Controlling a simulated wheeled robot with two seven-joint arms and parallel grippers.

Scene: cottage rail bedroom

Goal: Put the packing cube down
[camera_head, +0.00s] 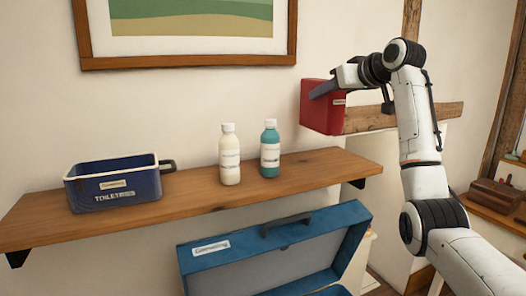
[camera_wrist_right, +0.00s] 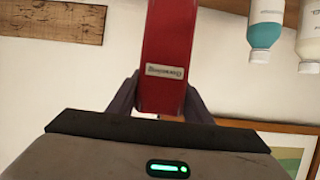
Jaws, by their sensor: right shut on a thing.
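The packing cube (camera_head: 318,112) is a red box with a small pale label. My right gripper (camera_head: 325,90) is shut on it and holds it in the air, above the level of the wooden shelf (camera_head: 195,205), near the shelf's right end and the wall. In the right wrist view the red packing cube (camera_wrist_right: 168,50) stands between the two dark fingers of my right gripper (camera_wrist_right: 160,95), its label towards the camera. My left gripper is not in view.
The shelf bears a blue toiletries bin (camera_head: 115,187) at left and a white bottle (camera_head: 229,160) and teal bottle (camera_head: 270,155) near the middle. Bare shelf shows right of the teal bottle. An open blue suitcase (camera_head: 215,262) is below. A framed picture (camera_head: 185,62) hangs above.

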